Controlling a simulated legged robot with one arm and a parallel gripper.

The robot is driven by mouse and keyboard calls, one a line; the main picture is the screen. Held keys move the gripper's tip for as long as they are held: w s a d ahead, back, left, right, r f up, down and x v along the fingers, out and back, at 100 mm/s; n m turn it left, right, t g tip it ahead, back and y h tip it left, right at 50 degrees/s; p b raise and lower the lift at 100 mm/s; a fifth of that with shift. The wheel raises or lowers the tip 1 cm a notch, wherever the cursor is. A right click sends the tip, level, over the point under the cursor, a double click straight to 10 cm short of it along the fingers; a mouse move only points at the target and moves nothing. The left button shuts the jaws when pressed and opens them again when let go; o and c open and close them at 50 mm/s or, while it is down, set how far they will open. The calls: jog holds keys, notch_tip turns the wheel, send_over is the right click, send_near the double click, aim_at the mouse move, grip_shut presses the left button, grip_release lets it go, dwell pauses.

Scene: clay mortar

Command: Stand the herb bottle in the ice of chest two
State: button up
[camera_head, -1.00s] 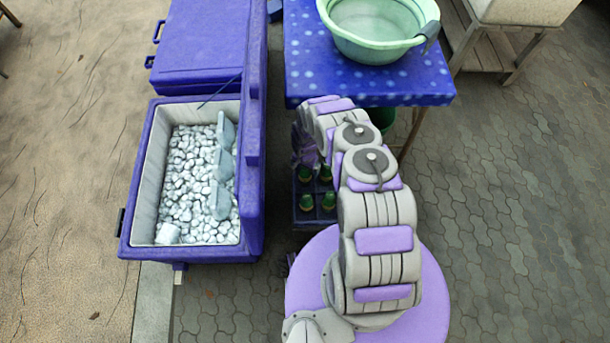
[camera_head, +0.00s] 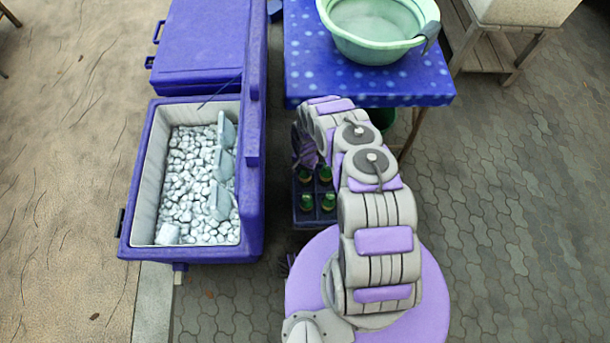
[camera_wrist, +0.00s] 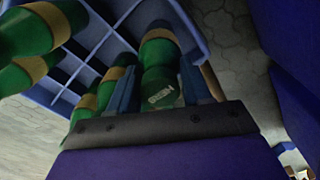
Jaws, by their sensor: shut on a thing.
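The herb bottle (camera_wrist: 160,75), green with a tan band and HERB lettering, is between the fingers of my gripper (camera_wrist: 159,88) in the wrist view. The gripper is shut on it, and the bottle's far end is over or in the blue divided crate (camera_wrist: 190,28); I cannot tell if it is clear of it. In the head view my gripper is mostly hidden beside the arm, above the crate (camera_head: 316,224). An open blue chest full of ice (camera_head: 190,180) stands to the left, its lid raised on its right side. No number shows on it.
Several other green bottles (camera_wrist: 40,30) stand in the crate. Pale blue dividers or scoops (camera_head: 222,165) stick up from the ice along its right side; its left is open. A closed chest (camera_head: 200,45) is behind. A blue table (camera_head: 300,75) with a green basin (camera_head: 372,45) is at the back.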

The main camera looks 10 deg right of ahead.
notch_tip(320, 180, up, 19)
jog(key=p, duration=1)
dwell(1.6)
